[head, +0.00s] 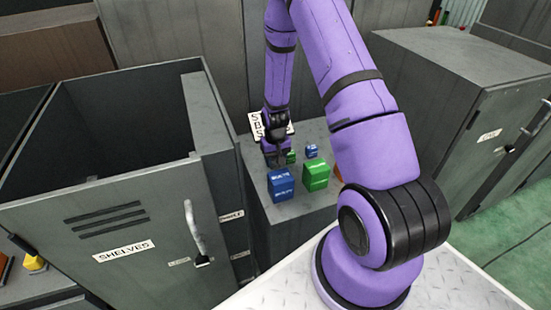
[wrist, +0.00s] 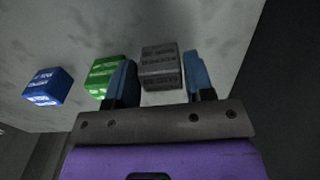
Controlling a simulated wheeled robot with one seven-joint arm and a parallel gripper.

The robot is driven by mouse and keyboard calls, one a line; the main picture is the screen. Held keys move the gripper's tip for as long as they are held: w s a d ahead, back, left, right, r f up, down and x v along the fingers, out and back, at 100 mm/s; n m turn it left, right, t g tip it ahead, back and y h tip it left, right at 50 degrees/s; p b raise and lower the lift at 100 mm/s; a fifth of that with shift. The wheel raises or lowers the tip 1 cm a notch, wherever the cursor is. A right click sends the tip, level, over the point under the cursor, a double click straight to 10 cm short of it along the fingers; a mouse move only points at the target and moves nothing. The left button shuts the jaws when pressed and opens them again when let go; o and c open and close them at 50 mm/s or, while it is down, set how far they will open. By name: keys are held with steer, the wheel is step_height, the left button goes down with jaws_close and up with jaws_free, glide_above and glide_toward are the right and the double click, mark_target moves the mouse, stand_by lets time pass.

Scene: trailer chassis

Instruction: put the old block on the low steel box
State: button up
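The old block is most likely the grey block with dark lettering (wrist: 161,68) in the wrist view. The grey block does not show there, hidden by my gripper. I cannot tell whether this box is the low steel box of the task.
A tall open-topped cabinet (head: 120,215) marked SHELVES is left. A grey cabinet (head: 480,110) stands right.

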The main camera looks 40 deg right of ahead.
steer(key=shift+r, duration=0.15)
step_height(320, 180, up, 12)
step_height(320, 180, up, 12)
steer(key=t, duration=0.1)
glide_above(275, 159)
steer(key=s+a, duration=0.2)
steer(key=a, duration=0.1)
steer(key=s+a+r+n+t, duration=0.1)
steer(key=s+a+r, duration=0.2)
steer(key=r, duration=0.3)
steer(key=s+a+r+n+t, duration=0.1)
steer(key=s+a+r, duration=0.15)
steer(key=r, duration=0.45)
steer(key=s+a+r+t, duration=0.1)
steer(key=s+a+r, duration=0.1)
steer(key=s+r, duration=0.3)
steer(key=s+a+r+n+t, duration=0.1)
steer(key=s+a+r, duration=0.2)
steer(key=s, duration=1)
steer(key=shift+v, duration=0.9)
